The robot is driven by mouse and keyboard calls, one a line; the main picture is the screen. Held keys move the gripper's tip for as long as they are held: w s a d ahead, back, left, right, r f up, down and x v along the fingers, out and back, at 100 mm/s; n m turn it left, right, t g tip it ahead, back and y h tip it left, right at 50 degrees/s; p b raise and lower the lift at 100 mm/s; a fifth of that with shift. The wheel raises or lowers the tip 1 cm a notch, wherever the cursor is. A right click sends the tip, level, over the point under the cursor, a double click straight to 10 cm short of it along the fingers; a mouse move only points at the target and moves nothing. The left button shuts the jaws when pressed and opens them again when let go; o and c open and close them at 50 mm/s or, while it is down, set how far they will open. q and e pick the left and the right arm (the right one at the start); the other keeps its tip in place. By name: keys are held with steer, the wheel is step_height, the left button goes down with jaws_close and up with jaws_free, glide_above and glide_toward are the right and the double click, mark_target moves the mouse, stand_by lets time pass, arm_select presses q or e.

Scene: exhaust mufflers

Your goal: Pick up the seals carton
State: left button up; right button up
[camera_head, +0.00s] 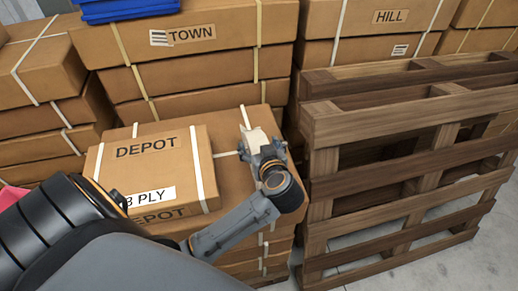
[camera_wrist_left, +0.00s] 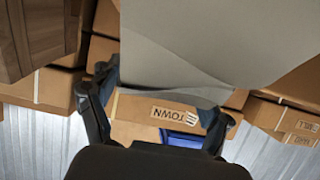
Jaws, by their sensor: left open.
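No carton here shows a readable seals label. My left gripper (camera_head: 262,154) is over the right part of a large brown carton marked DEPOT. A small pale beige piece (camera_head: 255,138) shows at its fingertips; I cannot tell whether it is the seals carton. In the left wrist view the left gripper (camera_wrist_left: 165,97) has its fingers spread apart. A large plain grey-beige surface (camera_wrist_left: 205,40) with a folded-looking lower edge fills the area beyond and between them. Whether the fingers touch it is unclear. My right gripper is not in view.
A smaller DEPOT carton (camera_head: 150,165) lies on the stack left of the gripper. TOWN cartons (camera_head: 190,60) stand behind, with a blue item (camera_head: 125,10) on top. Wooden pallets (camera_head: 400,130) stand close on the right. HILL cartons (camera_head: 370,20) stand behind them.

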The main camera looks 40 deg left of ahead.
arm_select(q)
steer(key=shift+w+a+f, duration=0.1)
steer(key=shift+w+a, duration=0.05)
steer(key=c, duration=1.4)
steer(key=shift+c, duration=0.6)
steer(key=shift+r, duration=0.2)
